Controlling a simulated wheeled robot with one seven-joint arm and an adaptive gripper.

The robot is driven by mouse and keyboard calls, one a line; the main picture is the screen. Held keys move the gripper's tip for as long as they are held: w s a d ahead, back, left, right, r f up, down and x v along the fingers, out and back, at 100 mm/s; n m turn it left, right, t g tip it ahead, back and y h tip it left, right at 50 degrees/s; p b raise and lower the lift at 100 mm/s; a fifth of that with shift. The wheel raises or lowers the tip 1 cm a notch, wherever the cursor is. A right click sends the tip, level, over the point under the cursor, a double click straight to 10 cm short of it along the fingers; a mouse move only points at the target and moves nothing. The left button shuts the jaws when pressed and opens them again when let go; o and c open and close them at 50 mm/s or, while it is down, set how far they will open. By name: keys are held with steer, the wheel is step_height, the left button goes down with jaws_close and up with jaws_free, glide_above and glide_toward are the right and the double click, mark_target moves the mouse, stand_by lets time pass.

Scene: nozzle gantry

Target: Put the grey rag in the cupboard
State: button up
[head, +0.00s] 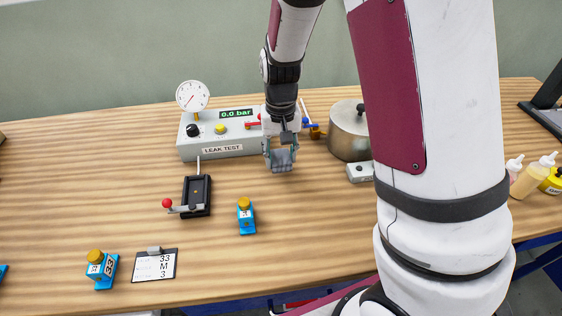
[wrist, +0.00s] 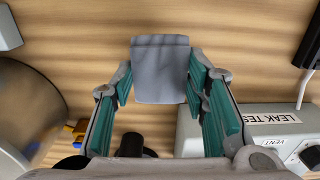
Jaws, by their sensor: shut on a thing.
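The grey rag (head: 282,159) is a small folded grey cloth. My gripper (head: 281,148) is shut on it and holds it over the wooden bench, in front of the leak test box. In the wrist view the grey rag (wrist: 160,70) sits between the two green-padded fingers of my gripper (wrist: 160,88). I cannot tell for sure how high it hangs over the bench. No cupboard can be made out in either view.
The leak test box (head: 222,136) with a dial gauge (head: 192,96) stands behind. A metal pot (head: 348,133) is to the right. A black lever fixture (head: 197,196), blue blocks with yellow knobs (head: 246,217) and a card (head: 155,266) lie in front. Bottles (head: 530,177) stand far right.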

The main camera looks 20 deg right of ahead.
mark_target(281, 157)
steer(key=shift+f, duration=1.55)
steer(key=shift+f, duration=0.15)
steer(key=o, duration=0.9)
steer(key=shift+o, duration=0.2)
